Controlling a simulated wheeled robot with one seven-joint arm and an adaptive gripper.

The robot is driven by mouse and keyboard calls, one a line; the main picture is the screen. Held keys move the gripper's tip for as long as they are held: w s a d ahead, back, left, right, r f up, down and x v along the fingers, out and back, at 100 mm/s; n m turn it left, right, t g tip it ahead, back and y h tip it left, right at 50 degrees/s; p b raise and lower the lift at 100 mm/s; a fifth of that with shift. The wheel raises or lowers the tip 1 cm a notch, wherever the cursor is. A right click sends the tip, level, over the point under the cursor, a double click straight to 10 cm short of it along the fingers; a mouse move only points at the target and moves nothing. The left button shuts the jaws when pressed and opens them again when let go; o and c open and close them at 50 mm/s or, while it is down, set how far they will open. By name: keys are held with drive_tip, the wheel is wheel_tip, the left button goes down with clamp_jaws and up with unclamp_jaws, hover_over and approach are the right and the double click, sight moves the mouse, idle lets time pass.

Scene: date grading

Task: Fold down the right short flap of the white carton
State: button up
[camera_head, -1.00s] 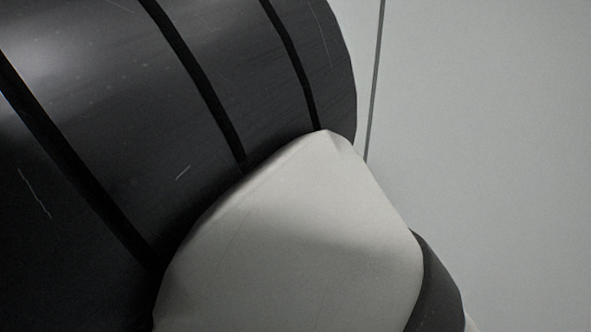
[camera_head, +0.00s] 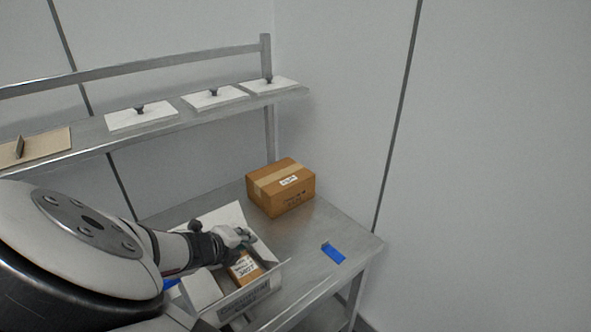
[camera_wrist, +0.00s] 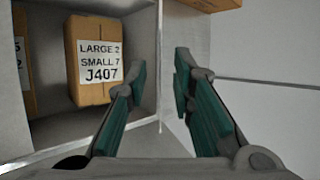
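The white carton (camera_head: 281,272) stands open on the metal table, with a printed long flap towards the front and another spread at the back. Inside it is a small brown box (camera_head: 246,281), labelled "LARGE 2 SMALL 7 J407" in the wrist view (camera_wrist: 98,58). My gripper (camera_head: 246,238) is above the carton's right part. In the wrist view my gripper (camera_wrist: 154,75) is open and empty, its teal-padded fingers apart near the carton's right wall (camera_wrist: 151,50). I cannot tell the right short flap clearly from the grey surface beyond that wall; my gripper hides part of that side.
A taped brown box (camera_head: 267,197) sits at the table's back right. A blue item (camera_head: 333,253) lies at the right, with bare table (camera_head: 304,240) around it. A shelf (camera_head: 88,139) above holds white lids (camera_head: 216,97) with dark knobs. A wall closes the right side.

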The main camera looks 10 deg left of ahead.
drive_tip(key=shift+x, duration=2.25)
clamp_jaws()
